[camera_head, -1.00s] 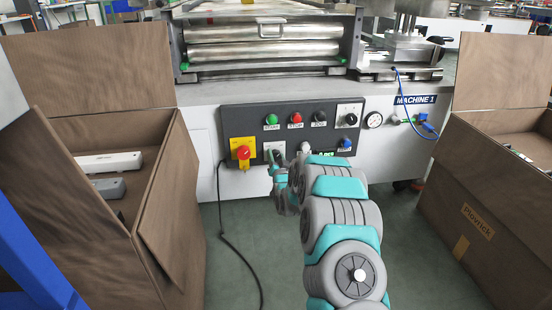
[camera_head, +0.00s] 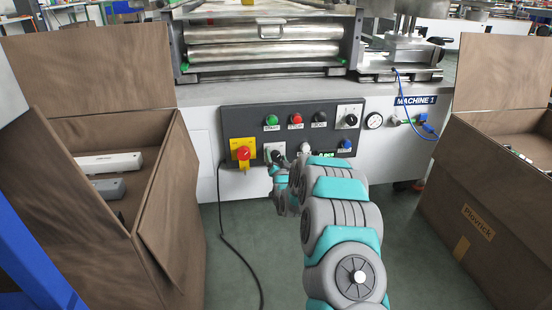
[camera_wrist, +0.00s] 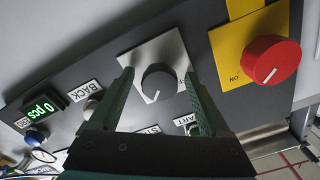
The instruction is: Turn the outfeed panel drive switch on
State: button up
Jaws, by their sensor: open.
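A black rotary knob (camera_wrist: 158,82) on a pale square plate (camera_wrist: 175,48) sits on the dark control panel (camera_head: 232,118). I take it for the drive switch, but I can read no label for it. A white mark on the knob points toward the lower left of the wrist view. My gripper (camera_wrist: 157,73) is open, with one green-grey finger on each side of the knob. I cannot tell whether the fingers touch it. In the head view the plate (camera_head: 269,147) shows behind my gripper (camera_head: 277,160), which partly covers the knob.
A red rotary switch (camera_head: 243,152) on a yellow plate is just left of the knob. Green (camera_head: 272,120) and red (camera_head: 296,118) buttons and a selector (camera_head: 348,115) are above. Open cardboard boxes stand left (camera_head: 185,200) and right (camera_head: 470,200). A black cable (camera_head: 228,240) hangs down.

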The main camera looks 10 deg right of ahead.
jog(key=s, duration=0.7)
jog(key=shift+s+p, duration=0.4)
jog(key=s+a+r+n+g+y+p, duration=0.1)
jog(key=s+a+r+n+g+p, duration=0.15)
jog(key=s+r+g, duration=0.35)
jog(key=s+a+r+n+g+p, duration=0.1)
jog(key=s+r+g+p, duration=0.15)
jog(key=s, duration=0.55)
jog(key=s+d+r+n+g+p, duration=0.1)
jog(key=s+r+g+p, duration=0.1)
jog(key=s, duration=1.3)
jog(key=s+d+r+g+p, duration=0.1)
jog(key=s+r+g, duration=0.4)
jog(key=s, duration=1.1)
jog(key=s+d+r+n+g+h+p, duration=0.1)
jog(key=s+r+g+p, duration=0.2)
jog(key=s, duration=1.3)
notch_tip(320, 180, up, 3)
jog(key=shift+s+d+f+n+g, duration=0.1)
jog(key=shift+s+d+n+g, duration=0.2)
jog(key=shift+g, duration=0.35)
